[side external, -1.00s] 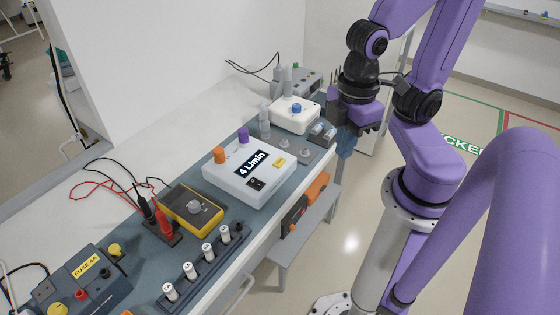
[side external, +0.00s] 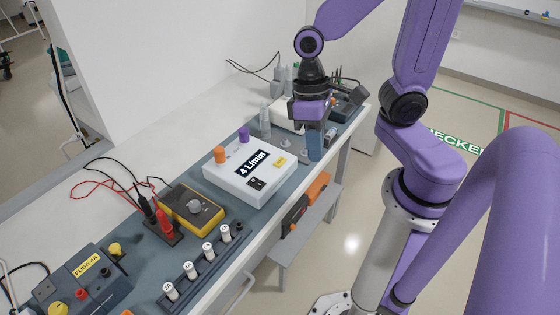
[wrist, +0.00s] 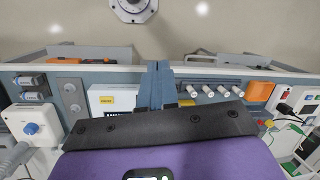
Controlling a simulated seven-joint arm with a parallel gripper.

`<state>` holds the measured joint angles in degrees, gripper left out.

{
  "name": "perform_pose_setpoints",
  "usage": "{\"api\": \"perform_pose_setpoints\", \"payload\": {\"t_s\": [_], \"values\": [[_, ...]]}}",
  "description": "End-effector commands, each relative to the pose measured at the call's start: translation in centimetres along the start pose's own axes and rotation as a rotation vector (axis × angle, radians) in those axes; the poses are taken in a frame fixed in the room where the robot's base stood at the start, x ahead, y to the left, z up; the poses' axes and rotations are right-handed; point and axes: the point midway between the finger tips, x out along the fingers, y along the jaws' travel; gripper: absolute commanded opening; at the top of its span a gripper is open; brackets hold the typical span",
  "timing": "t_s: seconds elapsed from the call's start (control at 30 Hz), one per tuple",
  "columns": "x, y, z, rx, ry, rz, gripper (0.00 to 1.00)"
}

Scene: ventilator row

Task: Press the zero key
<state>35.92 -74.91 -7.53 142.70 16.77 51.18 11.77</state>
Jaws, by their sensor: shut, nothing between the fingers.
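The white flow meter box (side external: 228,183) stands on the blue-grey bench mat, its display (side external: 252,164) reading "4 L/min". A small yellow patch (side external: 280,161), probably the zero key, sits on its top near the right corner; its lettering is too small to read. In the wrist view the box (wrist: 122,105) and its yellow patch (wrist: 107,100) lie just left of the fingers. My gripper (side external: 314,155) is shut and empty, pointing down, to the right of the box and apart from it. The fingers (wrist: 158,85) also show shut in the wrist view.
Orange (side external: 219,155) and purple (side external: 243,134) knobs rise at the box's back. A yellow multimeter (side external: 190,207) and a rack of white cylinders (side external: 205,262) stand to its left. A white unit with a blue knob (wrist: 32,128) is partly hidden behind my gripper in the side view.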

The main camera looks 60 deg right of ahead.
Motion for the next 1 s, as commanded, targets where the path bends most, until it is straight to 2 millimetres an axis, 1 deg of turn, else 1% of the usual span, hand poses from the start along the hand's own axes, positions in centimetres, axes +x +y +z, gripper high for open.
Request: {"api": "perform_pose_setpoints", "payload": {"t_s": [0.1,0.57,1.0], "values": [[0.2,0.0,-1.3,0.150,-0.019,-0.042,0.00],[0.6,0.5,-6.0,0.730,-0.081,-0.221,0.00],[0.8,2.0,-10.5,1.284,-0.143,-0.416,0.00]]}}
